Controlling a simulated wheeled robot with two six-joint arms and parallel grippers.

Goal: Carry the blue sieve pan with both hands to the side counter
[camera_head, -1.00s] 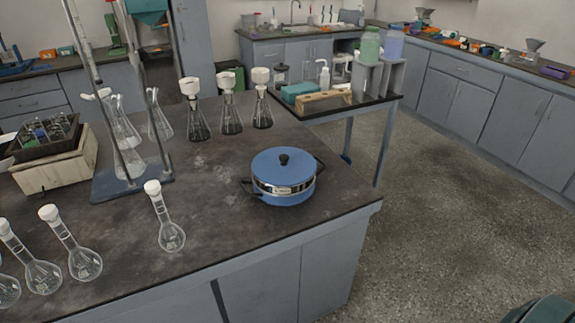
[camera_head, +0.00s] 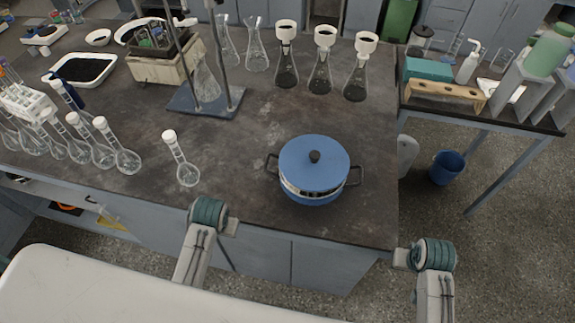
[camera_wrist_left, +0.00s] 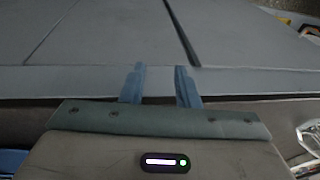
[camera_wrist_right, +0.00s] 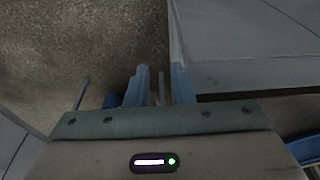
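The blue sieve pan (camera_head: 314,168) stands upright on the dark bench top near its front right corner. It has a blue lid with a black knob, a metallic band and a dark handle on each side. My left gripper (camera_wrist_left: 160,80) is open and empty, in front of the bench's grey cabinet face. My right gripper (camera_wrist_right: 160,80) is open and empty near the bench's right corner, over the floor. In the head view both wrists are lower than the pan in the picture, apart from it, and the fingers are not clear. A side counter (camera_head: 480,117) stands right of the bench.
The side counter carries a teal box (camera_head: 427,69), a wooden rack (camera_head: 445,91), a bottle (camera_head: 468,64) and grey stands. Several flasks and a stand base (camera_head: 206,101) occupy the bench left of and behind the pan. A blue bin (camera_head: 446,168) is on the floor at right.

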